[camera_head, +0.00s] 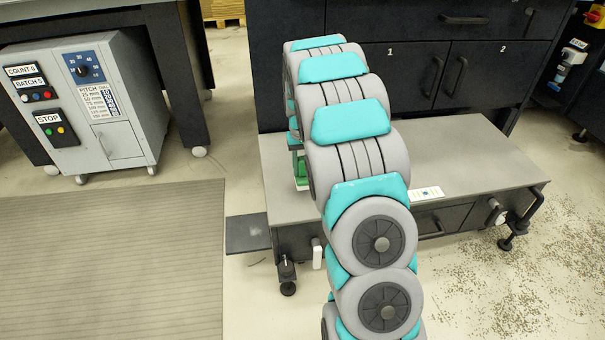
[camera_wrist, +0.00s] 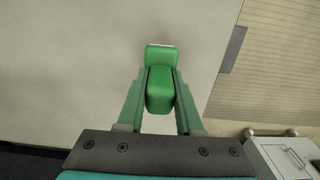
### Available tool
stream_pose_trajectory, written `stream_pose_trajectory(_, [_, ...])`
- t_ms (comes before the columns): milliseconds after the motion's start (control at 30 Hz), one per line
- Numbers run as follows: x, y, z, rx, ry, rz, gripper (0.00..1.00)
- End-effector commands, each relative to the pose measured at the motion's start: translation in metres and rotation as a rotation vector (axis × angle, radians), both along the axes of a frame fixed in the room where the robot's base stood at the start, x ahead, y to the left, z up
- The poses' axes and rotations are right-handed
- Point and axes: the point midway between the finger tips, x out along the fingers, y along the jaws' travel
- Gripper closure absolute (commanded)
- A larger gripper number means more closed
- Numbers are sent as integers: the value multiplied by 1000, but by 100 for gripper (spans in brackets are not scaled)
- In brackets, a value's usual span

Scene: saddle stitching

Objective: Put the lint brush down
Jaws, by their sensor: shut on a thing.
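The green lint brush (camera_wrist: 160,92) is between the two green fingers of my gripper (camera_wrist: 160,74) in the wrist view. The fingers press on its sides, and its wider end with a thin pale edge sticks out past the fingertips. Behind it is the plain grey top of the low bench (camera_wrist: 70,60). I cannot tell whether the brush touches the bench top. In the head view my own arm hides most of the gripper. Only a small green part (camera_head: 302,167) shows at the arm's left edge, above the left side of the bench (camera_head: 450,155).
The bench top right of my arm is clear apart from a small white label (camera_head: 426,193). A dark cabinet (camera_head: 440,60) stands behind it. A grey control box (camera_head: 85,105) and a ribbed mat (camera_head: 110,255) are at left. Small bits litter the floor (camera_head: 500,290) at right.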

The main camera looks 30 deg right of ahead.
Motion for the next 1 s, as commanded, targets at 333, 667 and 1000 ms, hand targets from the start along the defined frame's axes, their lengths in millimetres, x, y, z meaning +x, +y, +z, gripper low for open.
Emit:
stream_pose_trajectory(333, [0, 0, -27, 0, -1, 0, 100])
stream_pose_trajectory(667, [-1, 0, -30, 0, 0, 0, 55])
stream_pose_trajectory(1000, [-1, 0, -30, 0, 1, 0, 35])
